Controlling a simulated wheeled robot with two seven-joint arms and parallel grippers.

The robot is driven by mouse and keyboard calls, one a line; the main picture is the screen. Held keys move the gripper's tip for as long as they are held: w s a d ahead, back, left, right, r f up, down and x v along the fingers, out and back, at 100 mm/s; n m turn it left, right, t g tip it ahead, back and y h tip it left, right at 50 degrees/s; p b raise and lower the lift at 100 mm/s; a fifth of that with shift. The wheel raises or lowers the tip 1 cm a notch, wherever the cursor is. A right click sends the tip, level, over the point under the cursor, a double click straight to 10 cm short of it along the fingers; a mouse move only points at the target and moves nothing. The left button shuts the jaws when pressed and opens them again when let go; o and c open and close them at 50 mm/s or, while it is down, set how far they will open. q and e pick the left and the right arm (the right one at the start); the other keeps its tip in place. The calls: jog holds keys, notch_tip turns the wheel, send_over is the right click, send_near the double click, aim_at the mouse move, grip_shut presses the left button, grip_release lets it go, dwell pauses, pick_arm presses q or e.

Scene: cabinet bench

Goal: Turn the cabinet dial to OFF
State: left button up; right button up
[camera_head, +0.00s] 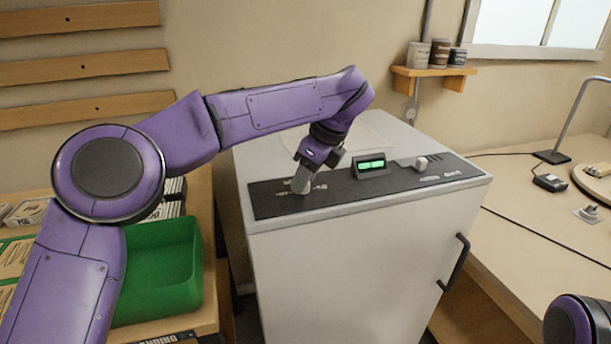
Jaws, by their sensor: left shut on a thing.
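The grey cabinet (345,255) stands in the middle with a dark control panel (345,190) along the front of its top. My left gripper (302,181) reaches down to the left part of the panel and is shut on the dial there. The gripper hides most of the dial, so I cannot read its setting; the marks around it are too small to read. A small display (370,165) with green lit digits stands on the panel to the right of the gripper. My right gripper is out of view.
A pale knob (421,163) stands on the panel's right part. The cabinet door has a black handle (455,263). A green bin (160,270) sits on the left bench. The right bench (530,220) holds a lamp (572,125) and cables. A shelf (433,76) with cups hangs behind.

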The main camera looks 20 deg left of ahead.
pick_arm(q)
jog(key=shift+s+d+f, duration=0.1)
jog(key=shift+f, duration=0.1)
jog(key=o, duration=1)
jog(key=shift+o, duration=0.2)
jog(key=shift+r, duration=0.1)
jog(key=p+v, duration=0.3)
jog(key=v, duration=0.7)
jog(key=shift+r, duration=0.25)
